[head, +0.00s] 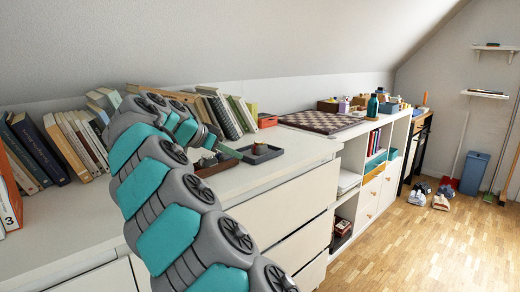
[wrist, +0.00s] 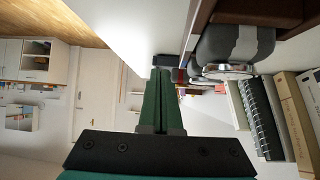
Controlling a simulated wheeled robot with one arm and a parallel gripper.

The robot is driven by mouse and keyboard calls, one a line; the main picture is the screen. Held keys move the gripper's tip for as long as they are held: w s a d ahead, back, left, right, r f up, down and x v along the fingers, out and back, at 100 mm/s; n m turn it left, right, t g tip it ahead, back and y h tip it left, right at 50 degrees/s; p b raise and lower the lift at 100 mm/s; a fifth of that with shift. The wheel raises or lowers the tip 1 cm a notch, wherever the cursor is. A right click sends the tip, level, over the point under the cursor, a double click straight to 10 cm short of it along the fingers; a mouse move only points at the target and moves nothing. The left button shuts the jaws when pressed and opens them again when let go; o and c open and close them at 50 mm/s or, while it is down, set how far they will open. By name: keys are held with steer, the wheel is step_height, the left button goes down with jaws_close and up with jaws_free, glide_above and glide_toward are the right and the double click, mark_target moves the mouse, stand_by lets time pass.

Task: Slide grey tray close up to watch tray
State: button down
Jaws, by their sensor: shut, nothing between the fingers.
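The grey tray (head: 262,158) is a small, dark, square tray on the white dresser top, with a small object in it. The watch tray (head: 222,168) is brown and lies just left of it, partly hidden by my arm; a narrow gap seems to separate them. In the wrist view the brown watch tray (wrist: 265,12) shows at top right, with a watch on a grey cushion (wrist: 235,45). My gripper (head: 236,154) is shut and empty, with green fingers low between or over the trays. The fingers (wrist: 162,75) point toward a dark edge (wrist: 166,60), probably the grey tray; contact is unclear.
Rows of books (head: 75,140) stand along the wall behind my arm. A chessboard (head: 320,122) lies farther right on the dresser, with a small orange box (head: 267,121) near it. The dresser's front edge is close; white top is bare right of the grey tray.

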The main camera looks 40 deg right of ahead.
mark_target(265, 159)
steer(key=d+p, duration=0.1)
steer(key=d, duration=1.1)
steer(key=shift+w+p, duration=0.2)
steer(key=shift+p, duration=0.1)
steer(key=shift+d+f, duration=0.15)
steer(key=shift+f, duration=0.1)
steer(key=shift+f+b, duration=0.4)
steer(key=shift+f, duration=0.2)
steer(key=shift+a+f, duration=0.1)
steer(key=shift+a, duration=0.1)
